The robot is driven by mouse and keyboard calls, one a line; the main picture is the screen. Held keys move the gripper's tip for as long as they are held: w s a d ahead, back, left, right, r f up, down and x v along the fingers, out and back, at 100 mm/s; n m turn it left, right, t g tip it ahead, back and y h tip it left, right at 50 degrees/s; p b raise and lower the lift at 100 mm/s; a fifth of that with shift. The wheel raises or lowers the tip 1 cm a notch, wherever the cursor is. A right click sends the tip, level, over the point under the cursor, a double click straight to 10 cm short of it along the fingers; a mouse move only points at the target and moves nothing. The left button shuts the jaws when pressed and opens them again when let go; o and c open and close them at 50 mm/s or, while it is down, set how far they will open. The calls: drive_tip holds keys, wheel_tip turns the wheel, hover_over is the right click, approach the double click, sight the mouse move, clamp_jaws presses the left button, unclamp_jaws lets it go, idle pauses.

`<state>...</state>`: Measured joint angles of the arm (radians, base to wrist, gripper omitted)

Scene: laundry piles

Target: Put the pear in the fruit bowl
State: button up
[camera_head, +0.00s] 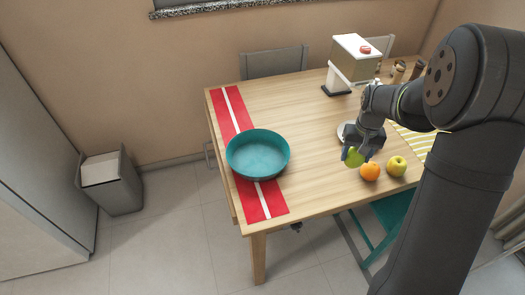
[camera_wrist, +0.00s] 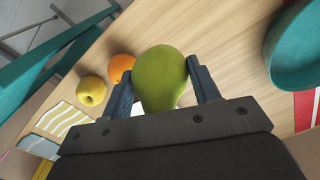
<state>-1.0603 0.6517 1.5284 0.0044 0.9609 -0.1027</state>
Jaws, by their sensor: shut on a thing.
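The green pear (camera_wrist: 160,78) is held between the two fingers of my gripper (camera_wrist: 162,88) in the wrist view. In the head view my gripper (camera_head: 357,152) is over the right part of the table, with the pear (camera_head: 354,158) at its tip. I cannot tell how far the pear is above the table. The teal fruit bowl (camera_head: 235,169) sits on a red runner with a white stripe, left of my gripper. The bowl looks empty. Part of it shows at the upper right of the wrist view (camera_wrist: 277,62).
An orange (camera_head: 370,172) and a yellow-green apple (camera_head: 397,166) lie right of the pear. A white and beige machine (camera_head: 343,72) stands at the table's back. A striped cloth (camera_head: 420,140) lies at the right. The wooden table (camera_head: 305,165) is clear between bowl and gripper.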

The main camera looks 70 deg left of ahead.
drive_tip(key=s+a+m, duration=0.3)
drive_tip(key=s+a, duration=0.8)
drive_tip(key=a, duration=0.1)
approach(271, 157)
drive_tip(key=shift+w+d+f, duration=0.2)
drive_tip(key=shift+w+d, duration=0.1)
drive_tip(key=shift+d, duration=0.05)
drive_tip(key=shift+s+a+f, duration=0.25)
drive_tip(key=shift+s+f, duration=0.1)
drive_tip(key=shift+f, duration=1.9)
drive_tip(key=shift+f, duration=0.15)
drive_tip(key=o, duration=0.8)
wheel_tip(271, 157, up, 12)
drive_tip(key=shift+w+r, duration=0.1)
drive_tip(key=shift+r, duration=0.05)
